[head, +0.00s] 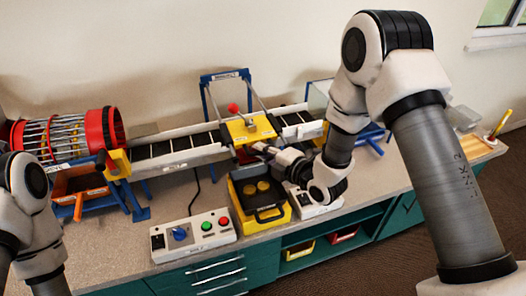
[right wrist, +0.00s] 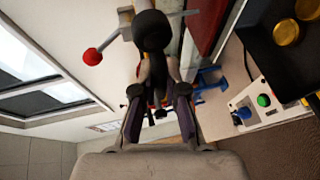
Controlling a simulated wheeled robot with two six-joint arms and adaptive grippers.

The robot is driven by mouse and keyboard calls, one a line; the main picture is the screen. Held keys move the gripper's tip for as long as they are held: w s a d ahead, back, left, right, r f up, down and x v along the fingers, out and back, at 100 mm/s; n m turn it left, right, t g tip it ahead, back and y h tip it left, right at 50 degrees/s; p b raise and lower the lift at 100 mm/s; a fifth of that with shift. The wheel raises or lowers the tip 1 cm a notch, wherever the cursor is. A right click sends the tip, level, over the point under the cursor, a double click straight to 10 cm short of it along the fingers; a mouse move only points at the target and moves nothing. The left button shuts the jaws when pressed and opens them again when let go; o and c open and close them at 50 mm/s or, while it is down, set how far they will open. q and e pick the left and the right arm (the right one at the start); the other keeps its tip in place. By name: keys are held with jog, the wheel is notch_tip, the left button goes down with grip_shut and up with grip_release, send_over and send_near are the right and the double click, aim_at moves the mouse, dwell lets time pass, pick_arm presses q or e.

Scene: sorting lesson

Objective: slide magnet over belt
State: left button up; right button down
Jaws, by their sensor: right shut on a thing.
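The magnet (head: 248,130) is a yellow carriage on a blue and grey frame, sitting across the belt (head: 178,152) near its middle. A red knob (head: 233,108) stands on its top and also shows in the right wrist view (right wrist: 92,57). My right gripper (head: 262,149) is at the front edge of the carriage, shut on its handle. In the right wrist view the fingers (right wrist: 158,112) close around a dark handle with a black ball (right wrist: 152,30) beyond them; the exact contact is partly hidden. My left arm shows at the left edge, its gripper out of view.
A yellow bin with a black tray (head: 262,196) of gold discs stands in front of the magnet. A control box (head: 194,236) with blue, green and red controls is to its left. A red drum (head: 68,137) stands at the belt's left end. Bare counter (head: 125,250) lies at front left.

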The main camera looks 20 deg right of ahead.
aim_at(258, 139)
jog(key=w+b, duration=0.1)
jog(key=w, duration=0.3)
jog(key=shift+w, duration=0.15)
jog(key=c, duration=1.2)
grip_release()
jog(key=v, duration=1.2)
jog(key=shift+a, duration=0.1)
